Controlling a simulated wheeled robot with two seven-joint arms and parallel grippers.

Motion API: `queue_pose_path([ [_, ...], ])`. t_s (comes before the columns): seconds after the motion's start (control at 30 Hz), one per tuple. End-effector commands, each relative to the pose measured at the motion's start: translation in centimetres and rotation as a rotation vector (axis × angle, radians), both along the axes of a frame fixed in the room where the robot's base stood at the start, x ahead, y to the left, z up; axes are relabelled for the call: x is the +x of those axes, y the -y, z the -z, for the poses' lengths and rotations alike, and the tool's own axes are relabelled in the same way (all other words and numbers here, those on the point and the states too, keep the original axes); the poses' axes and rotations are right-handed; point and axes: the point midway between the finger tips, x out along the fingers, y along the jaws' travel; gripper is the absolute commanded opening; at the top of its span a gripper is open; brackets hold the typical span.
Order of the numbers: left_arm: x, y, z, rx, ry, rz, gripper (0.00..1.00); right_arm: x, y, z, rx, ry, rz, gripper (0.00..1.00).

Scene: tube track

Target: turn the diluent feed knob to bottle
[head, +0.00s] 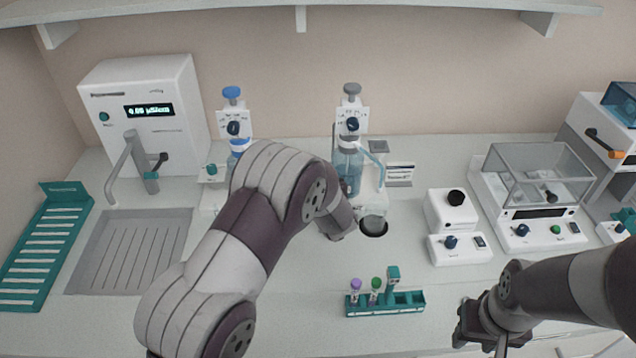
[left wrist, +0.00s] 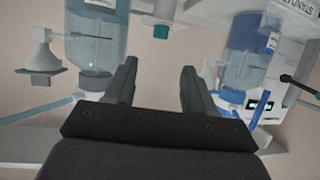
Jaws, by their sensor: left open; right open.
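Two bottle-top dispensers stand at the back, one with a blue top (head: 233,93) and one with a grey top (head: 352,90). My right gripper (head: 482,325) is open at the lower right.
A teal tube rack (head: 385,309) with capped tubes stands at front centre. A small white unit (head: 452,210) and a clear-boxed instrument (head: 530,180) are at right. A white meter (head: 145,105), drain tray (head: 128,255) and teal rack (head: 45,245) are at left.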

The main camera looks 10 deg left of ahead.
Motion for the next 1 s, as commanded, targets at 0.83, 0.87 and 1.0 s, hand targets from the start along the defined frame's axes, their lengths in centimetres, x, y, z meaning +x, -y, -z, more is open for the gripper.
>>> queue_pose_path([
  [0.83,4.3,-3.2,2.0,0.0,-0.005,0.132,0.55,0.0,0.0,-4.8,0.0,0.0,0.0,0.43],
  [0.87,4.9,-3.4,2.2,0.0,-0.003,0.131,0.55,0.0,0.0,-5.0,0.0,0.0,0.0,0.43],
  [1.0,7.5,-4.1,3.4,0.0,-0.004,0.133,0.55,0.0,0.0,-5.6,0.0,0.0,0.0,0.43],
])
